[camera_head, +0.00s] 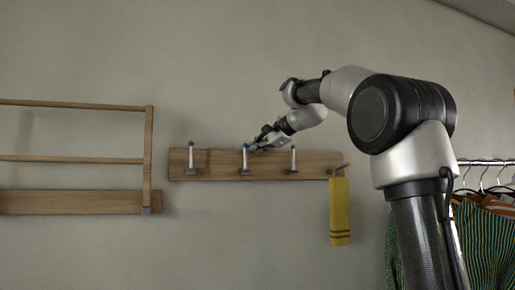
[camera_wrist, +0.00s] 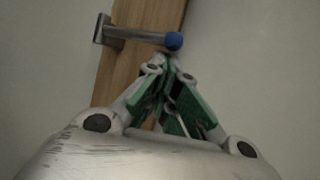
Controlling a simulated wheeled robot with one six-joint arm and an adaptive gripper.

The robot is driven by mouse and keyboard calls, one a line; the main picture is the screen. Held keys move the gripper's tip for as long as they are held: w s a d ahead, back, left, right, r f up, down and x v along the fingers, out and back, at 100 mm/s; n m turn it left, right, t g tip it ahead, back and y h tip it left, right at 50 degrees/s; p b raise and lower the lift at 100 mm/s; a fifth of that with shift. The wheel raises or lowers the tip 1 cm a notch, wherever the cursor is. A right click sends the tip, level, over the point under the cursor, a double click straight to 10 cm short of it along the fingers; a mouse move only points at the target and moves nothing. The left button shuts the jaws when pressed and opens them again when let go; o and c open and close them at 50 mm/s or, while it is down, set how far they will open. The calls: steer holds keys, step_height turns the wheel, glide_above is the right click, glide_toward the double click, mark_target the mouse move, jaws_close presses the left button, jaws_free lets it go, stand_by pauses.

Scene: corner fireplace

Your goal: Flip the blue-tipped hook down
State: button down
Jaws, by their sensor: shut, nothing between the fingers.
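The blue-tipped hook (camera_head: 244,161) is the middle one on a wooden wall rail (camera_head: 218,164). It stands upright, with its tip at the top. In the wrist view the hook (camera_wrist: 138,34) runs from a metal mount on the rail to a round blue tip (camera_wrist: 173,41). My gripper (camera_head: 251,147) is close beside the upper end of this hook. In the wrist view my gripper (camera_wrist: 166,62) has its green-sided fingers together and empty, right by the blue tip. I cannot tell whether they touch it.
A red-tipped hook (camera_head: 191,158) stands upright to the left, and another upright hook (camera_head: 293,160) to the right. A yellow towel (camera_head: 340,211) hangs at the rail's right end. A wooden rack (camera_head: 148,160) is at left, hanging clothes (camera_head: 490,235) at right.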

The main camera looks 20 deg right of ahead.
steer(key=shift+s, duration=0.1)
steer(key=shift+s+t, duration=0.2)
steer(key=shift+t, duration=0.2)
